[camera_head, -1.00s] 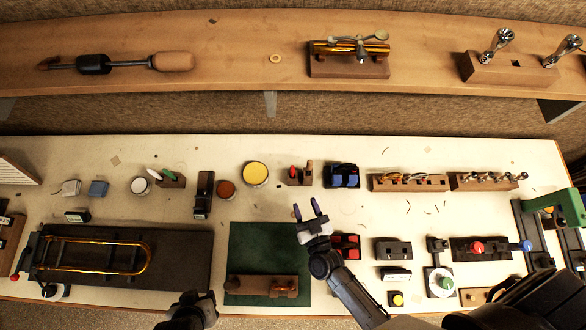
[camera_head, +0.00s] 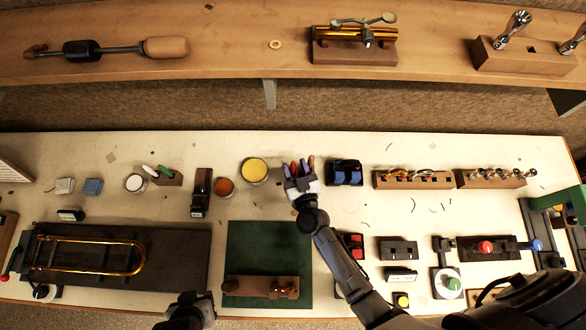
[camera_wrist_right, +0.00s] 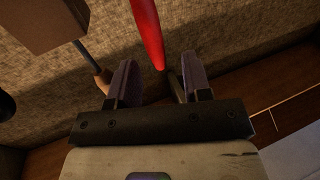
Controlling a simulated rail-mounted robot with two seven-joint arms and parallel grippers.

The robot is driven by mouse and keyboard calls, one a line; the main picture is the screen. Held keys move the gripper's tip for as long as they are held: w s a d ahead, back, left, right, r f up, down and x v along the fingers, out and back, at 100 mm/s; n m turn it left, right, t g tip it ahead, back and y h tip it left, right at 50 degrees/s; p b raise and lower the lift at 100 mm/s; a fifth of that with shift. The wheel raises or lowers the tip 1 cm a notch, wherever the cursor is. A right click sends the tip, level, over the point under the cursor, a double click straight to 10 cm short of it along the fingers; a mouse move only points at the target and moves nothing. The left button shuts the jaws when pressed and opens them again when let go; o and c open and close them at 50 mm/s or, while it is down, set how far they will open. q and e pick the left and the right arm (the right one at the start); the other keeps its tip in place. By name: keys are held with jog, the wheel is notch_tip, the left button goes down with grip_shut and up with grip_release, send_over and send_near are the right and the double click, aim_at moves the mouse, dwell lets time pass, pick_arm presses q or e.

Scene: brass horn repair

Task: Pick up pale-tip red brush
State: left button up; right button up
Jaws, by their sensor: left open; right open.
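A red brush (camera_head: 293,166) stands in a small brown holder at the back middle of the bench. In the right wrist view the red brush (camera_wrist_right: 148,32) shows as a long red handle just beyond and between my right fingers. Its pale tip cannot be made out. My right gripper (camera_head: 297,168) is open at the holder and covers most of it in the head view; whether a finger touches the brush cannot be told. My left gripper (camera_head: 190,308) is open and empty at the front edge, far from the brush.
A yellow-filled tin (camera_head: 255,170) stands left of my right gripper, and a black holder with blue pieces (camera_head: 345,172) stands right of it. A brown tool block (camera_head: 412,180) is further right. The green mat (camera_head: 268,245) lies in front. A shelf (camera_head: 230,45) runs behind.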

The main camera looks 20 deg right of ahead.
jog(key=shift+w+d, duration=0.1)
jog(key=shift+w, duration=0.9)
jog(key=shift+c, duration=0.2)
grip_shut()
